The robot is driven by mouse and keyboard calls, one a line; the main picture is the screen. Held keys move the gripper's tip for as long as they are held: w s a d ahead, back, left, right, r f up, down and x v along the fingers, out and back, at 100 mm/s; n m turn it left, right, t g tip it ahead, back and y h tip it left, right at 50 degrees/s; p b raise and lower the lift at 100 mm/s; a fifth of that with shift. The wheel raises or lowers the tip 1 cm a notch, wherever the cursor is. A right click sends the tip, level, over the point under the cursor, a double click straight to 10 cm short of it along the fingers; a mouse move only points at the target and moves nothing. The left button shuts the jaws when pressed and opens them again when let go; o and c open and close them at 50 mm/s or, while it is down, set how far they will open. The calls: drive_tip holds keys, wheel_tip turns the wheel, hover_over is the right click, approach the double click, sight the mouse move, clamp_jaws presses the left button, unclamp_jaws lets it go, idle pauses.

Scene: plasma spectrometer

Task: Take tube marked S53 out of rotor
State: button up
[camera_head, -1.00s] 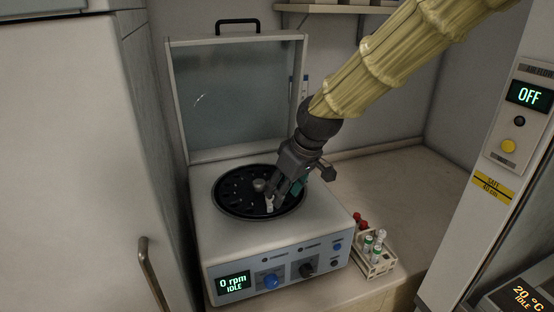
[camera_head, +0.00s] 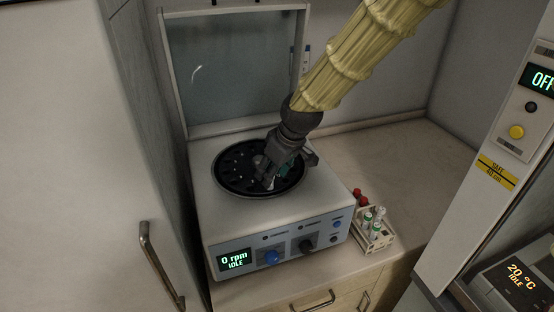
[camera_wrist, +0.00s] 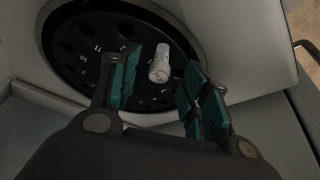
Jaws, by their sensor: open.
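The centrifuge rotor (camera_head: 232,180) is a black disc with numbered holes, seen under the raised lid; it also shows in the wrist view (camera_wrist: 84,32). A white-capped tube (camera_wrist: 159,66) stands in the rotor in the wrist view, between my open fingers and apart from both. Its marking is too small to read. My gripper (camera_head: 268,182) reaches down over the right part of the rotor. In the wrist view my gripper (camera_wrist: 160,88) shows teal finger pads on either side of the tube. The head view mostly hides the tube behind my gripper.
The open lid (camera_head: 232,70) stands behind the rotor. The centrifuge display (camera_head: 235,261) reads 0 rpm IDLE. A small rack (camera_head: 373,237) with several tubes stands to its right, with red caps (camera_head: 359,196) behind it. The counter (camera_head: 400,160) at the right rear is clear.

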drive_tip(key=shift+p+x, duration=0.3)
drive_tip(key=shift+x, duration=0.9)
drive_tip(key=shift+c, duration=0.5)
clamp_jaws()
drive_tip(key=shift+r, duration=0.1)
drive_tip(key=shift+r+p, duration=2.75)
drive_tip(key=shift+r, duration=1.05)
drive_tip(key=shift+f, duration=0.1)
